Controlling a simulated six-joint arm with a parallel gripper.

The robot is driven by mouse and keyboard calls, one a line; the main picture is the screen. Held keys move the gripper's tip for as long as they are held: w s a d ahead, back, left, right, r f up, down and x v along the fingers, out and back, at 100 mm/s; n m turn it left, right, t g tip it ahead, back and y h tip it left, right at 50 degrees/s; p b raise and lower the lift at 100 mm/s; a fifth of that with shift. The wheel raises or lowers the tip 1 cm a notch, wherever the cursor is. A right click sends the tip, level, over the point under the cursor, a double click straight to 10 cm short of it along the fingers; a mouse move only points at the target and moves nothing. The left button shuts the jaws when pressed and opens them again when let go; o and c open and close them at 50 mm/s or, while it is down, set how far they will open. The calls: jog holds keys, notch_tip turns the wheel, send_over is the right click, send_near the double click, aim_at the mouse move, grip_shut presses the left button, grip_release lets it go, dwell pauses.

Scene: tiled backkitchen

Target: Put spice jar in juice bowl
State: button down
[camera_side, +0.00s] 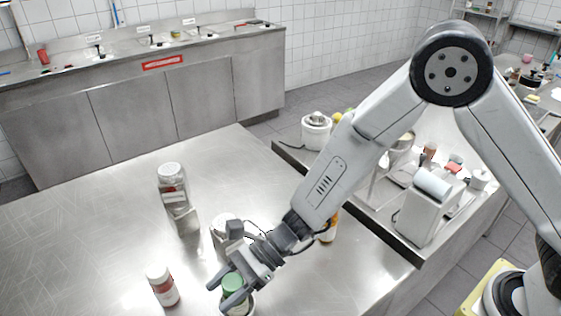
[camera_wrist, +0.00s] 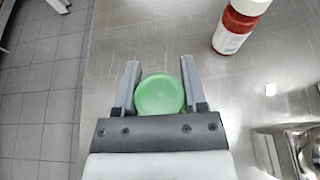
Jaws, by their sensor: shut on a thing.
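The spice jar with a green lid (camera_side: 233,283) stands at the bottom edge of the side view, and its green lid fills the gap between the fingers in the wrist view (camera_wrist: 160,95). My gripper (camera_side: 228,294) is shut on this jar from the sides, with both fingers beside the lid. The jar's body is mostly hidden, and I cannot tell whether it touches the table. I cannot pick out the juice bowl with certainty. A white citrus juicer (camera_side: 317,126) stands on the far counter.
A red jar with a white lid (camera_side: 162,285) stands left of my gripper. A shiny metal object (camera_wrist: 297,150) is at the wrist view's lower right. The steel table (camera_side: 90,230) is clear at left.

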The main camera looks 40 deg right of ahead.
jog(key=shift+c, duration=0.7)
grip_release()
jog(key=shift+r, duration=0.1)
jog(key=shift+d+r, duration=0.1)
jog(key=shift+d, duration=0.05)
jog(key=v, duration=1.1)
jog(key=shift+d, duration=0.35)
